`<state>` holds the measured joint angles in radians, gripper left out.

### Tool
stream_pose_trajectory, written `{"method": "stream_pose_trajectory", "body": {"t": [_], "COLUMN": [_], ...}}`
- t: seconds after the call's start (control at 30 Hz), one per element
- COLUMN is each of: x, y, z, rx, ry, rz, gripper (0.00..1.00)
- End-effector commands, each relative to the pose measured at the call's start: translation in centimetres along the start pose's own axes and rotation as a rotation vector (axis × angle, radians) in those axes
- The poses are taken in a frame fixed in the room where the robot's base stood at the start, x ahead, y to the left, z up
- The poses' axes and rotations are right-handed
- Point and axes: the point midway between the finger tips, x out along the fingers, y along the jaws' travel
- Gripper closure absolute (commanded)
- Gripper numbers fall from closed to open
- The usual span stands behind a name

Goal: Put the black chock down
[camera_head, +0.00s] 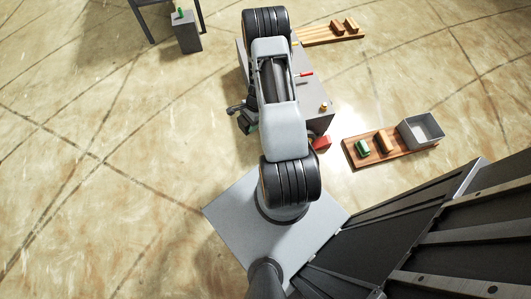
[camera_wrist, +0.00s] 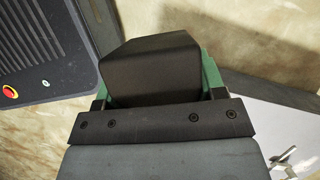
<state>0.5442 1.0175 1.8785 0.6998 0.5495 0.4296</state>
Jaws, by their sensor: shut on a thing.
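The black chock (camera_wrist: 150,68) fills the upper middle of the wrist view, a dark block with sloped faces. My gripper (camera_wrist: 157,85), with green fingers on either side, is shut on it. The chock appears held above the tan floor, though its height is hard to judge. In the head view, my gripper (camera_head: 246,121) shows only in part at the left of the arm, beside the grey tower base (camera_head: 315,112). The chock cannot be told apart there, as the arm hides much of that area.
Another board (camera_head: 318,36) lies behind. A red wedge (camera_head: 321,143) sits by the base.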

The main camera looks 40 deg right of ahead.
Motion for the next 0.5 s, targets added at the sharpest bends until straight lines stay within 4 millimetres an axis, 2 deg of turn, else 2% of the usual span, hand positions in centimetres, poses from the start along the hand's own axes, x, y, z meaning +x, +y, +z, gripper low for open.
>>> {"method": "stream_pose_trajectory", "body": {"t": [0.03,0.2,0.37,0.5], "x": [2.5,5.4,6.8,9.2], "y": [0.7,2.3,3.1,3.4], "z": [-2.1,-5.5,-7.0,-8.2], "rx": [0.079,0.261,0.341,0.364], "ry": [-0.002,-0.002,-0.002,-0.002], "rz": [-0.03,-0.106,-0.142,-0.15], "gripper": [0.81,0.81,0.81,0.81]}}
